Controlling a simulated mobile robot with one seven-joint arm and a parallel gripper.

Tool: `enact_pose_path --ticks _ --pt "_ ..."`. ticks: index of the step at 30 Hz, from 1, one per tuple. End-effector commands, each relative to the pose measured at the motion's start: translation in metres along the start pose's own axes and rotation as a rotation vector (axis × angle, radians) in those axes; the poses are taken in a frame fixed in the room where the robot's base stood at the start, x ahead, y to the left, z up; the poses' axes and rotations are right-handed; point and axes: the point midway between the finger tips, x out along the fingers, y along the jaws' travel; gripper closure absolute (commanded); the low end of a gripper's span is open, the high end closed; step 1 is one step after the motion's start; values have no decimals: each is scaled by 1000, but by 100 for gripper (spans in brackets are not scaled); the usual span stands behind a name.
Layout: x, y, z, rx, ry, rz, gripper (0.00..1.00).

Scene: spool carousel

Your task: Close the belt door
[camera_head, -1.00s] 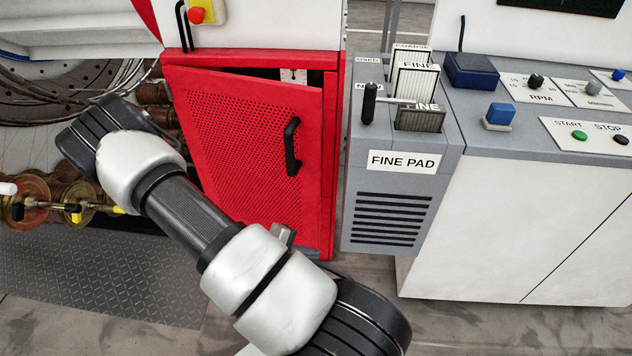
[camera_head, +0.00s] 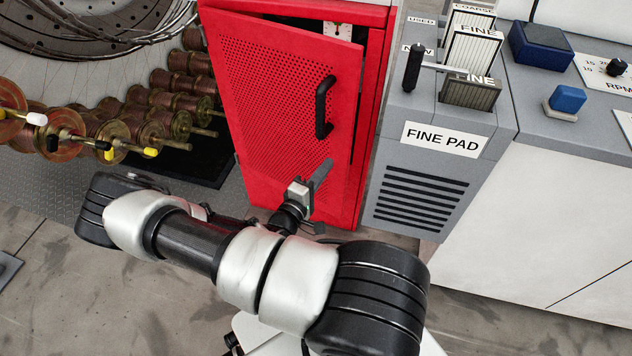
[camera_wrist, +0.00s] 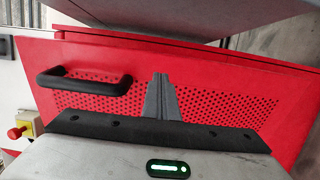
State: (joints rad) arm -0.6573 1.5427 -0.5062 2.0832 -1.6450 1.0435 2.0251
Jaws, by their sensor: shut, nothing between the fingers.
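The belt door (camera_head: 285,120) is a red perforated panel with a black handle (camera_head: 323,107). It stands a little ajar in its red frame, with a dark gap along the top and right side. In the wrist view the door (camera_wrist: 215,108) fills the middle, with its handle (camera_wrist: 85,82) at the left. My gripper (camera_head: 322,172) is in front of the lower right part of the door, below the handle. Its fingers (camera_wrist: 160,95) are together and empty, pointing at the panel. I cannot tell whether the fingertips touch the door.
A grey cabinet labelled FINE PAD (camera_head: 425,175) with a black lever (camera_head: 413,68) stands right of the door. Copper spools (camera_head: 165,110) on a carousel are at the left.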

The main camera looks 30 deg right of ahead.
Motion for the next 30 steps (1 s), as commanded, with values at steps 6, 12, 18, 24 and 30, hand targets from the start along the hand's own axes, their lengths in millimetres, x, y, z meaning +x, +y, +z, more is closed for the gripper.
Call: enact_pose_path --ticks 6,12,18,24,30 --pt "38 -2 1 1 -3 0 100" --pt "54 -1 0 0 -2 -2 100" --pt "56 0 0 0 -2 -2 100" --pt "57 0 1 1 -2 -2 100" --pt "92 3 2 3 -8 0 100"
